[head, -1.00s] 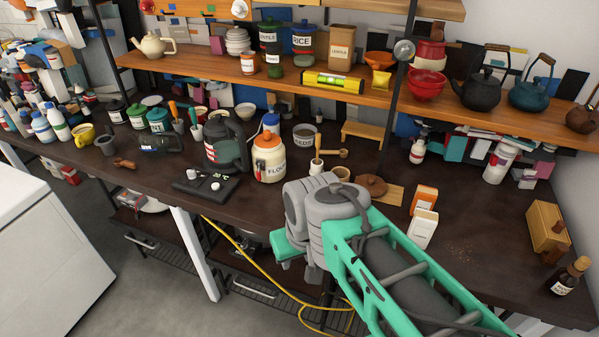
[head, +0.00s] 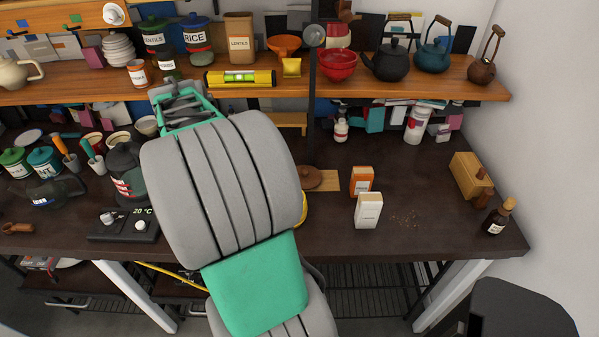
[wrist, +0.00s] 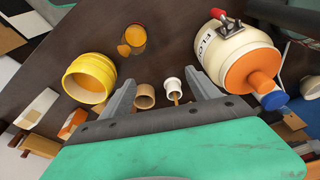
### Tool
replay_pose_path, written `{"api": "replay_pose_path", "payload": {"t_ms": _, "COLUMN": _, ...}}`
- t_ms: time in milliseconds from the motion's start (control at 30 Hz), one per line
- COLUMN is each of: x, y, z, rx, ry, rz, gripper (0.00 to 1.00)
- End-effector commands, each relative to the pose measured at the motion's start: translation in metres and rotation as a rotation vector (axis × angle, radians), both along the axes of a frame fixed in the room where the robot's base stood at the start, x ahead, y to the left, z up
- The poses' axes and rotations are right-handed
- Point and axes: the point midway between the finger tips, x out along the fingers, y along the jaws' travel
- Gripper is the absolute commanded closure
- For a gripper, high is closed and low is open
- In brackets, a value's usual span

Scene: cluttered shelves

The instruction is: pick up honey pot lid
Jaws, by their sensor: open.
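My gripper (wrist: 160,92) is open and empty in the wrist view, its fingers apart above the tabletop. Beyond the fingers, a small amber round piece with a knob-like bump (wrist: 132,42) lies near the table edge; it may be the honey pot lid, but I cannot tell for sure. An open yellow pot (wrist: 88,78) lies left of the fingers; a sliver of yellow also shows beside my arm in the head view (head: 304,208). A brown round lid (head: 311,178) rests on a wooden board. My arm hides the gripper in the head view.
A flour canister (wrist: 240,55) with an orange lid stands right of the fingers. A brown cup (wrist: 144,96) and a small white cup (wrist: 174,87) are between them. A white box (head: 368,210) and an orange box (head: 361,181) stand right of my arm. A shelf (head: 420,88) overhangs the back.

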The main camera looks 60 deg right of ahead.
Motion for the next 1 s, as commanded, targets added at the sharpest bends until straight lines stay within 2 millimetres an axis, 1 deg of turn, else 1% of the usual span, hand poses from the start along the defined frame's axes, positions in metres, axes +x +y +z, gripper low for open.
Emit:
{"api": "replay_pose_path", "payload": {"t_ms": 33, "x": -0.023, "y": -0.054, "z": -0.006, "rx": 0.000, "ry": 0.010, "rz": -0.231, "gripper": 0.24}}
{"api": "replay_pose_path", "payload": {"t_ms": 67, "x": -0.036, "y": -0.078, "z": -0.010, "rx": -0.004, "ry": 0.012, "rz": -0.346, "gripper": 0.22}}
{"api": "replay_pose_path", "payload": {"t_ms": 100, "x": -0.053, "y": -0.106, "z": -0.015, "rx": -0.010, "ry": 0.010, "rz": -0.479, "gripper": 0.19}}
{"api": "replay_pose_path", "payload": {"t_ms": 200, "x": -0.091, "y": -0.153, "z": -0.027, "rx": -0.025, "ry": 0.010, "rz": -0.730, "gripper": 0.10}}
{"api": "replay_pose_path", "payload": {"t_ms": 267, "x": -0.107, "y": -0.168, "z": -0.032, "rx": -0.030, "ry": 0.009, "rz": -0.819, "gripper": 0.06}}
{"api": "replay_pose_path", "payload": {"t_ms": 333, "x": -0.117, "y": -0.177, "z": -0.039, "rx": -0.035, "ry": 0.009, "rz": -0.871, "gripper": 0.00}}
{"api": "replay_pose_path", "payload": {"t_ms": 567, "x": -0.126, "y": -0.185, "z": -0.068, "rx": -0.036, "ry": 0.009, "rz": -0.877, "gripper": 0.00}}
{"api": "replay_pose_path", "payload": {"t_ms": 700, "x": -0.132, "y": -0.190, "z": -0.093, "rx": -0.034, "ry": 0.010, "rz": -0.876, "gripper": 0.00}}
{"api": "replay_pose_path", "payload": {"t_ms": 800, "x": -0.134, "y": -0.193, "z": -0.105, "rx": -0.036, "ry": 0.008, "rz": -0.873, "gripper": 0.00}}
{"api": "replay_pose_path", "payload": {"t_ms": 867, "x": -0.134, "y": -0.194, "z": -0.109, "rx": -0.036, "ry": 0.007, "rz": -0.873, "gripper": 0.00}}
{"api": "replay_pose_path", "payload": {"t_ms": 1000, "x": -0.134, "y": -0.194, "z": -0.109, "rx": -0.037, "ry": 0.006, "rz": -0.872, "gripper": 0.00}}
